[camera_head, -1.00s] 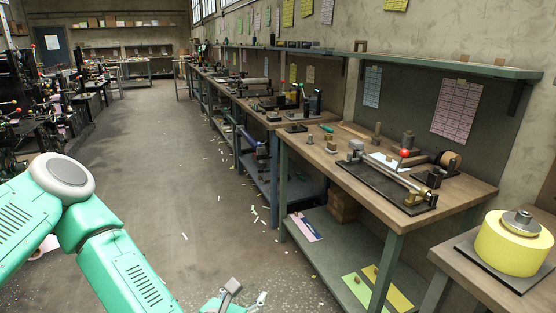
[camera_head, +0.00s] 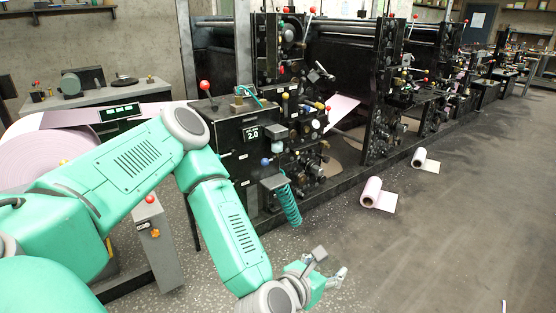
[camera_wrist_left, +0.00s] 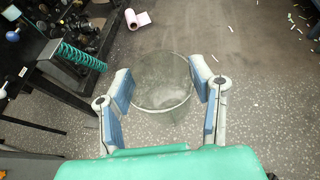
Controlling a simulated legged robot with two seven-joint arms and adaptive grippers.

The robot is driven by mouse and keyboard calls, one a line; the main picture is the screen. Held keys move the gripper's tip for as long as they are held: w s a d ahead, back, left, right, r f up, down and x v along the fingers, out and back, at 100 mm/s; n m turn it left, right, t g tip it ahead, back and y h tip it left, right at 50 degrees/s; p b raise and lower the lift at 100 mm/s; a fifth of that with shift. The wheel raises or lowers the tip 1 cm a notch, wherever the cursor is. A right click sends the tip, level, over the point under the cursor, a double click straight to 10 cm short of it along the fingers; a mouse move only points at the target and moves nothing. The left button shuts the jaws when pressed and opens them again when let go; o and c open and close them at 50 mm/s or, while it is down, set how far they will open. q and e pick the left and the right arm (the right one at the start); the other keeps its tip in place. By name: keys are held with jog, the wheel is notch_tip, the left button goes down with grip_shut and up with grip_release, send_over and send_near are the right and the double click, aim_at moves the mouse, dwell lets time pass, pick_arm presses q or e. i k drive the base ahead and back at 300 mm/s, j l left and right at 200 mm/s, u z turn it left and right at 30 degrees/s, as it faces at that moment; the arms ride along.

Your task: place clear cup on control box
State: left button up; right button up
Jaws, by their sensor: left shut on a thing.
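My left gripper (camera_head: 328,270) is low at the bottom centre of the head view, held out over the floor. In the left wrist view its blue-padded fingers (camera_wrist_left: 160,82) are shut on the clear cup (camera_wrist_left: 162,98), one finger on each side. The cup is see-through, with a round rim, and I cannot make it out in the head view. A black box with a "2.0" display (camera_head: 252,134) and a red-knobbed lever stands on the press, above and left of the gripper. A grey pedestal with red and orange buttons (camera_head: 158,245) stands lower left. I cannot tell which is the control box. My right gripper is out of view.
A green coiled hose (camera_head: 287,203) hangs below a small bracket on the press (camera_head: 345,60). Pink paper rolls (camera_head: 377,195) lie on the floor beside it. A large pink roll (camera_head: 45,160) is at the left. The floor to the right is mostly clear.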

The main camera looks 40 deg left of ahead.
aim_at(275, 181)
jog(key=i+u, duration=0.4)
jog(key=i+l+u, duration=0.1)
jog(key=i+u, duration=0.3)
jog(key=i, duration=0.15)
jog(key=i+l+u, duration=0.25)
jog(key=i+u, duration=0.2)
jog(key=i+l+u, duration=0.8)
jog(key=l, duration=0.2)
